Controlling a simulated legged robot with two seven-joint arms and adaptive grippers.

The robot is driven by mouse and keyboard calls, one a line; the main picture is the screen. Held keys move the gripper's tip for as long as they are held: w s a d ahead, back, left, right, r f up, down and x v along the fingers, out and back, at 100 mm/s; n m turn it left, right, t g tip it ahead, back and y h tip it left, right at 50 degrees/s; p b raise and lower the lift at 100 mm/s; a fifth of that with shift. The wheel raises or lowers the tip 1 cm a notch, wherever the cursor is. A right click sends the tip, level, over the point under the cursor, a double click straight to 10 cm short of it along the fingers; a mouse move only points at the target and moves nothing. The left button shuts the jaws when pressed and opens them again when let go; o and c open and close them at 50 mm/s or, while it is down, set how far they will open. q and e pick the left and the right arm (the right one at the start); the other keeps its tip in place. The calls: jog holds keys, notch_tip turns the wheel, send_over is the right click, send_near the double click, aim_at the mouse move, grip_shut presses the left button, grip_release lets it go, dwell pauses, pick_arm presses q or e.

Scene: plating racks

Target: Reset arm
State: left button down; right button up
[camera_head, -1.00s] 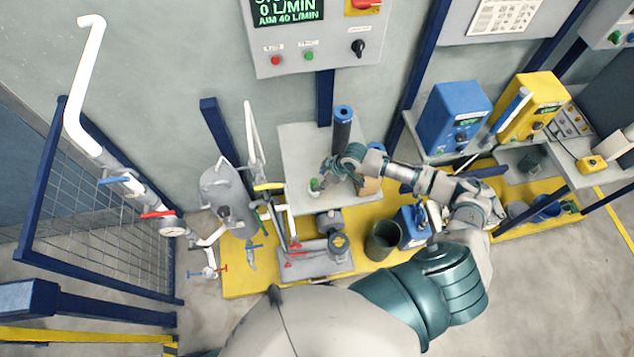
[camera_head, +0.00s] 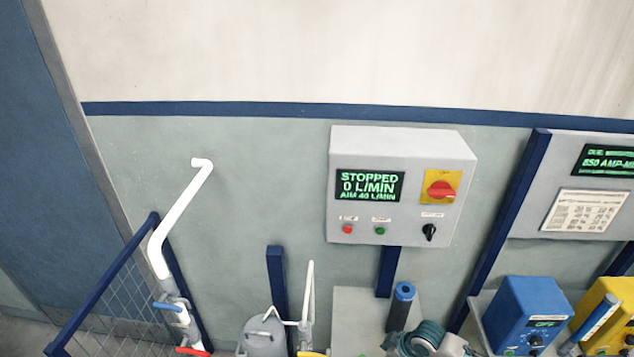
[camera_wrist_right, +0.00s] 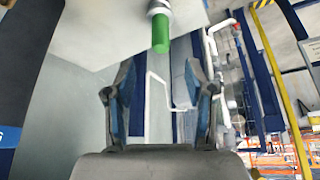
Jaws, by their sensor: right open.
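My right gripper (camera_wrist_right: 162,80) is open in the right wrist view, its two dark blue-padded fingers spread apart with nothing between them. A green cylinder (camera_wrist_right: 161,33) on a metal collar lies beyond the fingertips, apart from them. The fingers cannot be made out there. My left gripper is in neither view.
A control box (camera_head: 400,185) on the wall reads STOPPED, 0 L/MIN. A white pipe (camera_head: 180,215) with blue and red handles stands at left by a mesh fence (camera_head: 120,305). A blue unit (camera_head: 525,312) and a yellow unit (camera_head: 608,318) stand at right.

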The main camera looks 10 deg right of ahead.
jog(key=s+a+f+y, duration=0.1)
jog(key=s+a+f, duration=0.3)
jog(key=s+a, duration=0.65)
jog(key=s+d+f+m+h, duration=0.1)
jog(key=s+d+m+h, duration=0.1)
jog(key=s+m, duration=0.3)
jog(key=s+d+m+h, duration=0.2)
jog(key=s+d+h, duration=0.1)
jog(key=s, duration=0.4)
notch_tip(320, 180, down, 29)
jog(key=s+g+b, duration=0.1)
jog(key=s+b, duration=0.1)
jog(key=s+d+f+g+b, duration=0.1)
jog(key=s+d+f+b, duration=0.1)
jog(key=s+f, duration=1.5)
jog(key=shift+d+f+g, duration=0.25)
jog(key=shift+g, duration=0.05)
